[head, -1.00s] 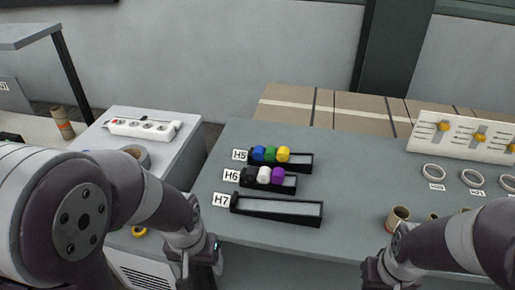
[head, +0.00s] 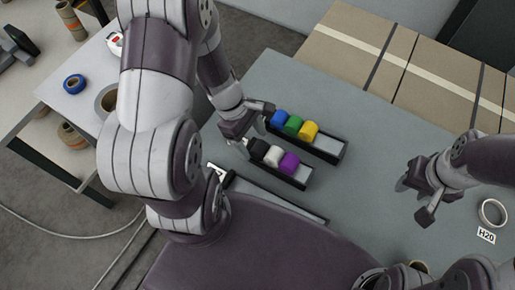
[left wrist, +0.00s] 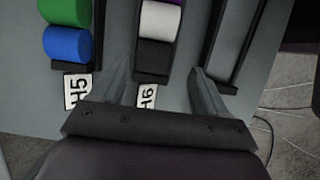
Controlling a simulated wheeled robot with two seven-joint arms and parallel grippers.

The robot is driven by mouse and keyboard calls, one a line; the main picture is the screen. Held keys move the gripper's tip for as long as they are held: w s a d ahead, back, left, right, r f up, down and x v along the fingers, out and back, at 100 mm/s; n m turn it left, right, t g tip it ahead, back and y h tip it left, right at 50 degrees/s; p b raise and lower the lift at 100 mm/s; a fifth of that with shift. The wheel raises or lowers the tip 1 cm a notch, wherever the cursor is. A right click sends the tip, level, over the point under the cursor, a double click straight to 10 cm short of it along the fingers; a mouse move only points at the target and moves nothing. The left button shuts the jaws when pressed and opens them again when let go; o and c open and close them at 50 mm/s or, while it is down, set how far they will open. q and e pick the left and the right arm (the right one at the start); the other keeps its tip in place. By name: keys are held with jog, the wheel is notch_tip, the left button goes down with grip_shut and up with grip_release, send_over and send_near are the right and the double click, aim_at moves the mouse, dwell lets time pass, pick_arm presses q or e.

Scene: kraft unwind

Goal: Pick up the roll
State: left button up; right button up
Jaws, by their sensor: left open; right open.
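The small rolls lie in two black trays on the grey table. The upper tray (head: 327,145) holds a blue roll (head: 278,118), a green roll (head: 293,125) and a yellow roll (head: 310,131). The H6 tray (head: 300,179) holds a black roll (head: 258,148), a white roll (head: 273,156) and a purple roll (head: 289,162). My left gripper (head: 257,130) is open at the black-roll end of that tray. In the left wrist view its fingers (left wrist: 160,82) are spread either side of the black roll (left wrist: 154,55)'s line. My right gripper (head: 415,198) is open and empty above the table's right part.
A third tray (left wrist: 233,45) looks empty and is mostly hidden by my body in the head view. A white ring (head: 492,213) with an H20 label lies at right. A side table (head: 85,105) at left bears a blue tape roll (head: 74,84). Cartons (head: 350,45) stand behind.

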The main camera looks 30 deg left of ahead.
aim_at(259, 146)
pick_arm(q)
jog(key=f, duration=0.1)
jog(key=w+d+f, duration=0.1)
jog(key=f, duration=0.1)
jog(key=shift+w+d, duration=0.15)
jog(key=shift+d, duration=0.15)
jog(key=shift+s+r, duration=0.15)
jog(key=shift+s, duration=0.35)
jog(key=shift+c, duration=0.3)
jog(key=shift+w, duration=0.1)
jog(key=c, duration=0.6)
jog(key=shift+w, duration=0.2)
jog(key=c, duration=0.5)
jog(key=shift+o, duration=0.2)
pick_arm(e)
jog(key=shift+w+d+f, duration=0.3)
jog(key=shift+w+f, duration=0.05)
jog(key=shift+w, duration=0.1)
pick_arm(q)
jog(key=shift+s, duration=0.1)
